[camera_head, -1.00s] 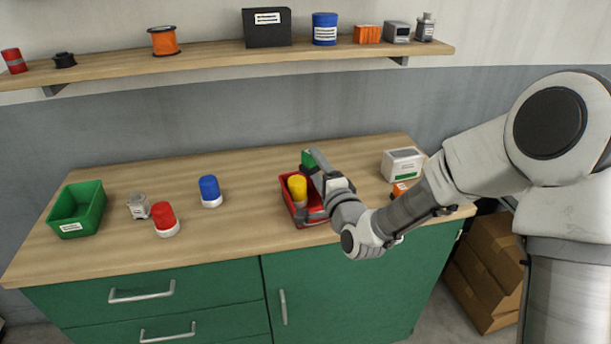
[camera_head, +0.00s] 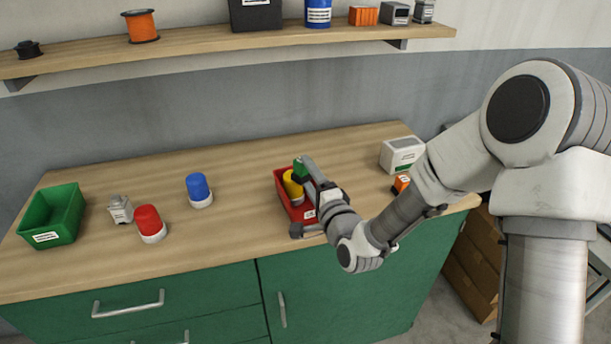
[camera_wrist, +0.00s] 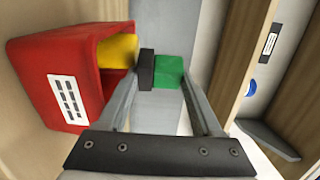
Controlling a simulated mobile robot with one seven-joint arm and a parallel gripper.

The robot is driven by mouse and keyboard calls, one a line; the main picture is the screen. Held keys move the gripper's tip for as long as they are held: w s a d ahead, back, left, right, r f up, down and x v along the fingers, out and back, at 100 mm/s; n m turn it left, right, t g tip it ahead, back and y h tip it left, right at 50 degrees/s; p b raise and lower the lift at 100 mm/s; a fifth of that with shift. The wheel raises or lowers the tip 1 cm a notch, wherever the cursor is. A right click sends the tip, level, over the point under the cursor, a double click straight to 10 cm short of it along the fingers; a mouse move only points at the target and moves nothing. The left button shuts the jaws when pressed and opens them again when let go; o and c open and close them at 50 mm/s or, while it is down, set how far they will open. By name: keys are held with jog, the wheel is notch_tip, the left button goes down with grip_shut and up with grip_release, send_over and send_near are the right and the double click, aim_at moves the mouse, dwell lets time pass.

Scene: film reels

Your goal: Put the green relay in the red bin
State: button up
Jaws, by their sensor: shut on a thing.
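The green relay (camera_head: 300,168) is held between the fingers of my gripper (camera_head: 307,181), above the far part of the red bin (camera_head: 281,193). In the wrist view the green relay (camera_wrist: 169,72) sits against a dark finger pad, and my gripper (camera_wrist: 165,73) is shut on it. The red bin (camera_wrist: 40,70) is on the left there, with a white label on its wall. A yellow-topped thing (camera_head: 292,187) is in the bin. My gripper hides part of the bin's right side.
A blue-topped lamp (camera_head: 199,190), a red-topped lamp (camera_head: 150,224), a small grey thing (camera_head: 120,209) and a green bin (camera_head: 75,216) stand to the left. A white box (camera_head: 402,154) and an orange thing (camera_head: 401,183) are to the right. A shelf (camera_head: 190,48) runs above.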

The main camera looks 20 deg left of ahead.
jog(key=shift+s, duration=0.1)
jog(key=shift+d+f+b, duration=0.1)
jog(key=shift+f+b, duration=0.25)
jog(key=shift+b, duration=0.1)
